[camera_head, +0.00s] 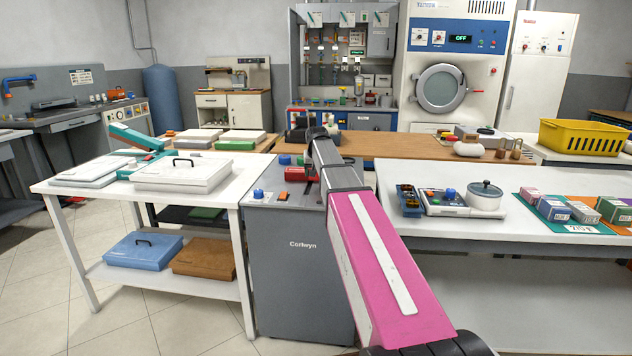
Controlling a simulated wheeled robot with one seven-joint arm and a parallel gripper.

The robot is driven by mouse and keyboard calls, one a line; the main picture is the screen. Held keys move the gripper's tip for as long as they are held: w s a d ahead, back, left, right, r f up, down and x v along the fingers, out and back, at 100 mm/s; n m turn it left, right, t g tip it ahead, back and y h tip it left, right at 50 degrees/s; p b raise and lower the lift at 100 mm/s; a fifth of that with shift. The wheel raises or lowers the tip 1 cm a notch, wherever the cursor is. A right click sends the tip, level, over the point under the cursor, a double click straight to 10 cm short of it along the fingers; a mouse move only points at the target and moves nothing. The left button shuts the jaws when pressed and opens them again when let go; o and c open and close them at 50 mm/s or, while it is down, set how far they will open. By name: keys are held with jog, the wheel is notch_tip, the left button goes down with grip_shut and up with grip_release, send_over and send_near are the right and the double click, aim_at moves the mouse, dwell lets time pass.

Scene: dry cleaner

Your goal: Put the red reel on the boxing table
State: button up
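My arm reaches from the bottom right up to the middle of the head view, over the grey Corlwyn machine (290,255). My gripper does not show; the arm's dark far joint and pale link cover that area. I cannot make out a clear red reel. A red piece (298,174) shows just left of my arm on the machine's top, partly hidden, and I cannot tell what it is. No table is labelled as the boxing table. The white table (400,228) at the right holds several small purple and green boxes (585,212) on coloured mats.
A white table (235,190) at the left holds pale cases. Blue and brown cases (145,250) lie on its shelf. A scale with a pot (485,196) and a yellow basket (580,138) stand at the right. A brown-topped counter (400,147) lies behind. Tiled floor is free at the lower left.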

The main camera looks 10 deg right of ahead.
aim_at(316, 187)
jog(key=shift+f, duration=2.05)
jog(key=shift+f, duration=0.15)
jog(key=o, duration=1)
